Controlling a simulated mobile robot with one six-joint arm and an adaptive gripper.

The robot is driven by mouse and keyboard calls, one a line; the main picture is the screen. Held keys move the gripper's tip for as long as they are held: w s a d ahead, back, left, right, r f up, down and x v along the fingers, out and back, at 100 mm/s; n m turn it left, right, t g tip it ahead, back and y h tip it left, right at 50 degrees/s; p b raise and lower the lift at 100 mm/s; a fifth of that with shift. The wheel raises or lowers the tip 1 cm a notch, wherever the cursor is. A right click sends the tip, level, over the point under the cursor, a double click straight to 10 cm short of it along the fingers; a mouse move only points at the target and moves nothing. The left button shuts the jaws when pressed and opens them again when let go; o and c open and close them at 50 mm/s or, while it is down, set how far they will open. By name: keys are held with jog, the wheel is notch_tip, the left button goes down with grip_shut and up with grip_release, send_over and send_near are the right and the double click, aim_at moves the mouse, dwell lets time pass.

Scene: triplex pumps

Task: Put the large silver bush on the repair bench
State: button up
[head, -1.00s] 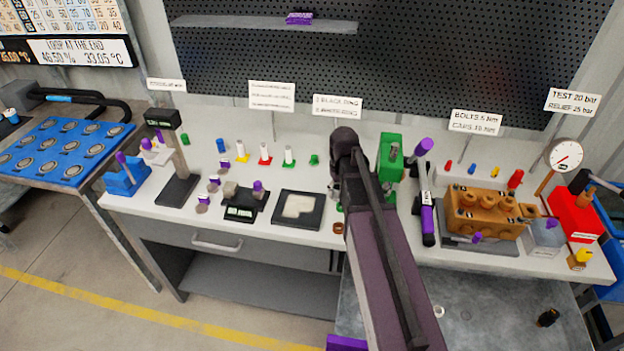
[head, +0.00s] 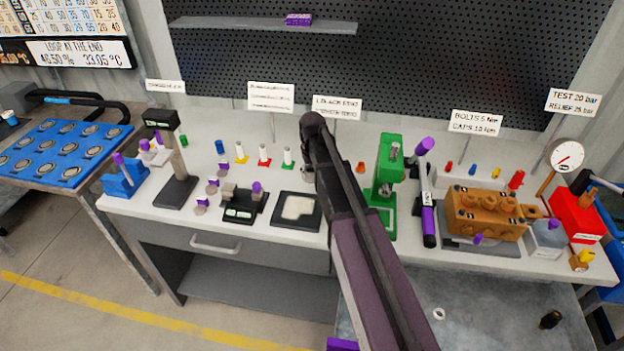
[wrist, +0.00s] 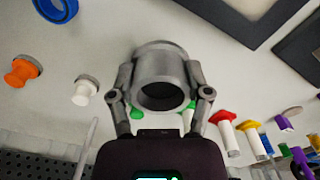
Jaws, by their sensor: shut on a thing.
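The large silver bush (wrist: 160,70) is a thick grey metal ring with a dark bore, seen in the wrist view. My gripper (wrist: 160,88) is shut on it, one finger against each side. In the head view my arm hides most of the gripper, and only a little grey shows at its left edge. The gripper is over the white-topped bench (head: 270,238), near the green-based white part. I cannot tell how far the bush is above the top. No label shows which surface is the repair bench; a grey metal table (head: 480,300) stands in front.
A green press (head: 388,175) stands right of my arm, with an orange pump block (head: 485,212) beyond. A dark-framed pad (head: 297,210) and a scale (head: 243,206) lie left. Small coloured parts stand behind them. A blue ring (wrist: 55,8) and orange spool (wrist: 22,72) lie near the bush.

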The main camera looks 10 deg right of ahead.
aim_at(310, 179)
jog(key=shift+w+a, duration=0.3)
jog(key=shift+w, duration=0.25)
notch_tip(310, 179, down, 4)
jog(key=b, duration=0.3)
jog(key=shift+r+b, duration=0.15)
jog(key=shift+b, duration=0.2)
jog(key=o, duration=1.3)
jog(key=shift+c, duration=0.2)
notch_tip(310, 179, up, 12)
jog(key=p, duration=1.2)
